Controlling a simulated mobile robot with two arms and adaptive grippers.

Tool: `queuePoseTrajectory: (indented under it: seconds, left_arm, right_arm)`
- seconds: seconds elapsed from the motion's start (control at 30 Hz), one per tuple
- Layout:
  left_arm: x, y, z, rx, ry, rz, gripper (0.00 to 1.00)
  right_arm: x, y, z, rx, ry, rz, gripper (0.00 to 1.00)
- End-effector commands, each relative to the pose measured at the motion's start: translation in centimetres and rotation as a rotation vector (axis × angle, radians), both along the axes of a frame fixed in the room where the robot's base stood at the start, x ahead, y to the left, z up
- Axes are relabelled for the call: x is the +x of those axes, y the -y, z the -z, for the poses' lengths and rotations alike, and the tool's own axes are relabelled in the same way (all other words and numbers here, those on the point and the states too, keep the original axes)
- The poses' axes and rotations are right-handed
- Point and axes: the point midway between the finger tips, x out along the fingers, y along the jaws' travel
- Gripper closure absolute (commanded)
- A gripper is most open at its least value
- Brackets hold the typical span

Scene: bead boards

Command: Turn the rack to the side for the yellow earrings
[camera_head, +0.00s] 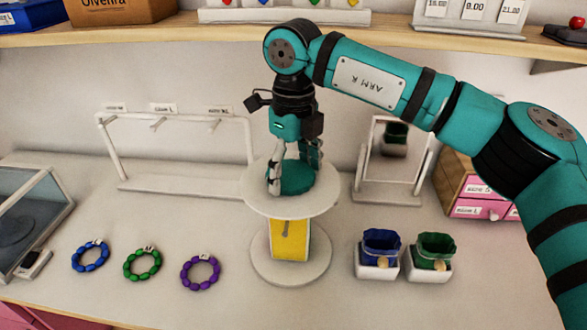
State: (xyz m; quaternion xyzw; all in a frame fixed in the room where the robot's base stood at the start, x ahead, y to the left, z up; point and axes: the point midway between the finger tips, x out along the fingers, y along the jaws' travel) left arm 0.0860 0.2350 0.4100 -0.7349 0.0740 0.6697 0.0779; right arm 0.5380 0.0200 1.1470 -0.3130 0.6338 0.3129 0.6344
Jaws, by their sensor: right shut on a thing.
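The rack (291,270) stands in the middle of the counter. It has a round white top plate (290,209), a round white base and a body between them. A yellow side of the body (289,240) faces me, with a small pale mark or piece on it too small to make out. A teal knob (297,178) sits on the top plate. My right gripper (294,183) reaches down from above and is shut on the knob. Its fingers hide part of the knob. My left gripper is not in view.
Blue (90,256), green (142,264) and purple (200,272) bead bracelets lie at left. A white hanging frame (180,184) stands behind. Blue (380,250) and green (433,252) pouches in white holders stand at right, near a mirror (392,160). A shelf runs above.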

Motion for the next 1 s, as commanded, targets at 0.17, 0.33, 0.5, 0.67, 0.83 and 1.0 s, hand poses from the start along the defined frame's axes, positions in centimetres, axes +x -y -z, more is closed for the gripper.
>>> queuePoseTrajectory:
  seconds: [0.17,0.33,0.5,0.67,0.83,1.0]
  left_arm:
    - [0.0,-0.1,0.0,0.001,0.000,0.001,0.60]
    - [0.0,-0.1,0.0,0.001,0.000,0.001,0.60]
    - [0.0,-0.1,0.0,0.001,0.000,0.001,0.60]
    - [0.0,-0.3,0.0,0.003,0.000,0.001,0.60]
    - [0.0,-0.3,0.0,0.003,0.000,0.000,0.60]
    - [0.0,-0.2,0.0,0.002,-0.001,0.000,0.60]
  right_arm:
    - [0.0,0.0,0.2,-0.002,-0.002,-0.001,0.78]
    - [0.0,0.0,0.2,-0.002,-0.002,0.000,0.10]
    - [0.0,0.0,0.1,-0.002,-0.001,0.000,0.00]
    - [0.0,0.0,0.0,-0.001,-0.001,0.000,0.00]
    - [0.0,0.0,-1.2,0.000,0.003,0.001,0.00]
    - [0.0,-0.1,-4.5,0.000,0.004,0.001,0.00]
